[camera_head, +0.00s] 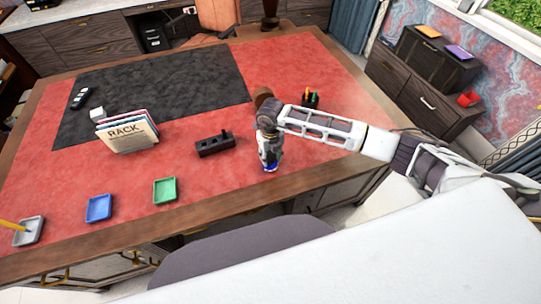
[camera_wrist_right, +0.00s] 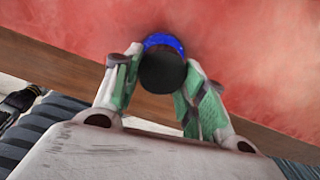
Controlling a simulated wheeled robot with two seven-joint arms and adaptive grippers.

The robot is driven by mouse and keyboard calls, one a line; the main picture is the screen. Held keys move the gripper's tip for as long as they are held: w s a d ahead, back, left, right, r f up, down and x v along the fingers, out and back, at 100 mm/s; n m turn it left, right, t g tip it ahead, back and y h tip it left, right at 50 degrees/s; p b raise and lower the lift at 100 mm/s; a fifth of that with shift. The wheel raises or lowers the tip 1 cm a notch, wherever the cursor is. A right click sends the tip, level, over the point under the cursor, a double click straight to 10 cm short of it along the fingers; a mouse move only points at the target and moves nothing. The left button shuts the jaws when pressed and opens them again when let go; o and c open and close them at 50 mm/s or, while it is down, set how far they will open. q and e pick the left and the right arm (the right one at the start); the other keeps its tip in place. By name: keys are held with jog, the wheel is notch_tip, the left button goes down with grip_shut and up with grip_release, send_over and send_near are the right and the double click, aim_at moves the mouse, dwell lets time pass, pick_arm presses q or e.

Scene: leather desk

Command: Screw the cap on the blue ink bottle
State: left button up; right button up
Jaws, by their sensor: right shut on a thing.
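The blue ink bottle (camera_head: 270,168) stands on the red desk near its front edge, mostly hidden under my right gripper (camera_head: 269,157). In the right wrist view, the blue bottle (camera_wrist_right: 164,40) shows as an arc behind the round black cap (camera_wrist_right: 162,73). My right gripper (camera_wrist_right: 161,68) has its green-padded fingers on either side of the cap and is shut on it. The cap is over the bottle. I cannot tell whether its thread is engaged. My left gripper is not in view.
A dark block (camera_head: 215,144) lies left of the gripper. A pen cup (camera_head: 310,100) stands behind my right arm. Green (camera_head: 165,190), blue (camera_head: 99,208) and grey (camera_head: 28,232) trays line the front left. A rack of folders (camera_head: 128,136) stands farther back. The desk's front edge (camera_head: 190,222) is close.

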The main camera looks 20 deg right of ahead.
jog(key=shift+f, duration=0.15)
dwell(0.3)
jog(key=o, duration=0.8)
jog(key=shift+r, duration=0.2)
jog(key=shift+r, duration=5.85)
jog(key=shift+f, duration=0.1)
